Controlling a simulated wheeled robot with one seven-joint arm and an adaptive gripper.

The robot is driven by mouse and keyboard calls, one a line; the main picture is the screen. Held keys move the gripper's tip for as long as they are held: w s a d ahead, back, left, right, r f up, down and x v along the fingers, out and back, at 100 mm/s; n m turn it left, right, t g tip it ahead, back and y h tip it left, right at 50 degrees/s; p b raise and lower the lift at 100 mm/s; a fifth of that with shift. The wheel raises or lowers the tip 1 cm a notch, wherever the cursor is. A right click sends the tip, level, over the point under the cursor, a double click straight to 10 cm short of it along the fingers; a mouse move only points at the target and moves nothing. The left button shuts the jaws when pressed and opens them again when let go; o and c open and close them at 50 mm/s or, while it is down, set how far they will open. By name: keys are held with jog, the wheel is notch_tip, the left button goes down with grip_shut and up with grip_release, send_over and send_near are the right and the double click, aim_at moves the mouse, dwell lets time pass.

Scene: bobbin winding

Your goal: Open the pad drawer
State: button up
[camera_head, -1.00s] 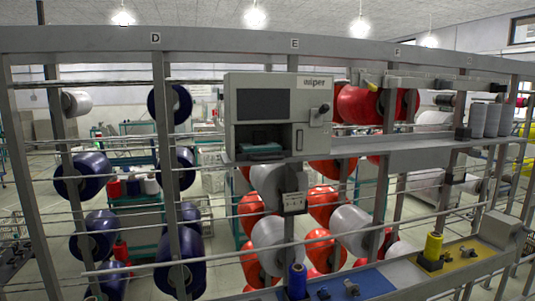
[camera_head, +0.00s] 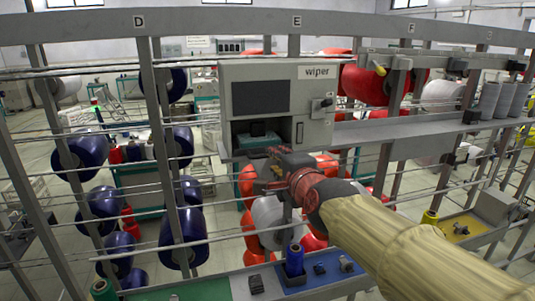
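The grey wiper machine (camera_head: 314,90) stands on the rack in the middle of the view, with a dark window at its upper front. Below the window is a dark recess holding a teal pad (camera_head: 259,137), which I take for the pad drawer area. My gripper (camera_head: 268,166), red and black, is in front of the machine's lower edge, just below the recess. It partly hides the front below the pad. I cannot tell whether it touches anything, and its fingers are too small and blurred to read.
A grey shelf (camera_head: 400,130) runs right from the machine, with grey cones (camera_head: 503,101) at its end. Thin horizontal rods and posts cross the rack. Blue, red and white bobbins hang behind. A lower ledge holds a blue spool (camera_head: 294,262) and small black parts.

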jog(key=b+x, duration=0.1)
jog(key=x, duration=0.7)
jog(key=shift+b, duration=0.35)
jog(key=shift+s, duration=0.1)
jog(key=c, duration=0.4)
grip_shut()
jog(key=shift+f, duration=0.1)
